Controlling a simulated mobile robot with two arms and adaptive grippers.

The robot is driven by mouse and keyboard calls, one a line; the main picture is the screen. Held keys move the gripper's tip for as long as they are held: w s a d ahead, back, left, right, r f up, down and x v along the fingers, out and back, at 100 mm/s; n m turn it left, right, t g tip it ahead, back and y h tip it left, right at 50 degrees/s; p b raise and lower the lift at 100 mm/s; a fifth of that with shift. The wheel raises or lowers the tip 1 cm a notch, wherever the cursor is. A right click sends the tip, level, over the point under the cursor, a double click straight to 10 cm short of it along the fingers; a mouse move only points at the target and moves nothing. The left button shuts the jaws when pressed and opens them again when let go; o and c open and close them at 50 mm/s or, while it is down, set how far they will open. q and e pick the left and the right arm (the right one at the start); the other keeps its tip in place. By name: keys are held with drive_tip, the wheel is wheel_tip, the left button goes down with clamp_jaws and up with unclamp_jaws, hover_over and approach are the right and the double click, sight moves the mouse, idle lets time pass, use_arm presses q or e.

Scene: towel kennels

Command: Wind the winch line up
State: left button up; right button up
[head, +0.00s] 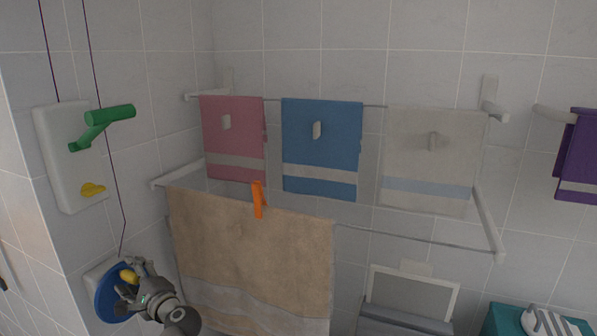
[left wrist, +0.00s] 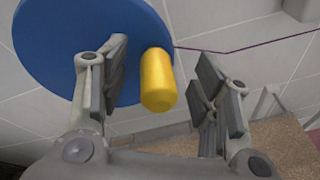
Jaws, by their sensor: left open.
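The winch is a blue disc (head: 113,294) with a yellow knob (head: 127,276), mounted low on the left wall. In the left wrist view the blue disc (left wrist: 90,50) fills the upper left, and the yellow knob (left wrist: 157,82) stands out between my finger pads. A thin dark purple line (head: 121,215) comes down the wall to the winch. My left gripper (head: 133,280) is at the disc; its fingers (left wrist: 162,88) are open on either side of the knob, with a clear gap to the right finger. The knob seems not gripped. My right gripper is not in view.
Above the winch is a white wall plate (head: 62,165) with a green crank handle (head: 110,114) and a yellow lever (head: 93,189). A drying rack (head: 420,239) with a beige towel (head: 235,250) and an orange clip (head: 258,199) stands close to the right. Pink, blue and pale towels hang behind.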

use_arm(q)
drive_tip(key=w+d+v, duration=0.1)
drive_tip(key=v, duration=0.6)
drive_tip(key=shift+d+p, duration=0.3)
drive_tip(key=shift+p, duration=0.15)
drive_tip(key=shift+r, duration=0.1)
